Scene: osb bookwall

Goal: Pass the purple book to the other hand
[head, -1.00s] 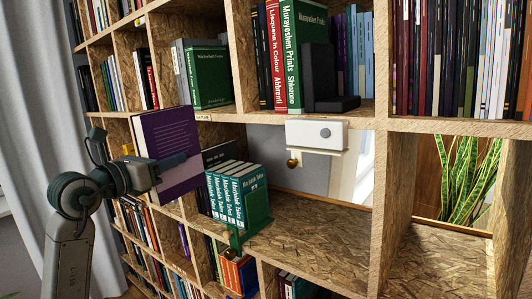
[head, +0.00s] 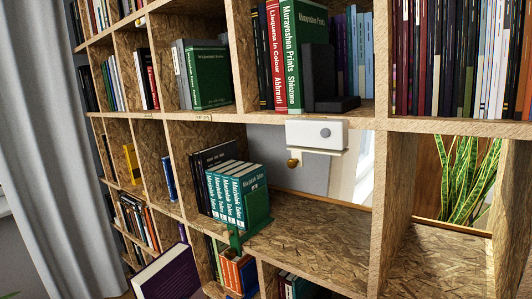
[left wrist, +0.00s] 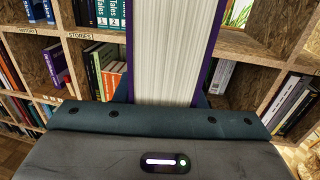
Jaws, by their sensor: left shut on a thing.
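The purple book (head: 172,275) is at the bottom left of the head view, tilted and partly cut off by the lower edge. In the left wrist view the book (left wrist: 214,28) stands upright between my left gripper's fingers (left wrist: 165,98), its white page edges facing the camera and purple cover edges at the sides. My left gripper is shut on it. The left gripper and arm do not show in the head view now. My right gripper is in neither view.
An OSB bookwall fills the view. Teal books (head: 228,193) stand in a middle compartment beside a green bookend (head: 236,238). The shelf board (head: 315,240) to their right is bare. A white box (head: 316,134) and a plant (head: 465,180) are farther right.

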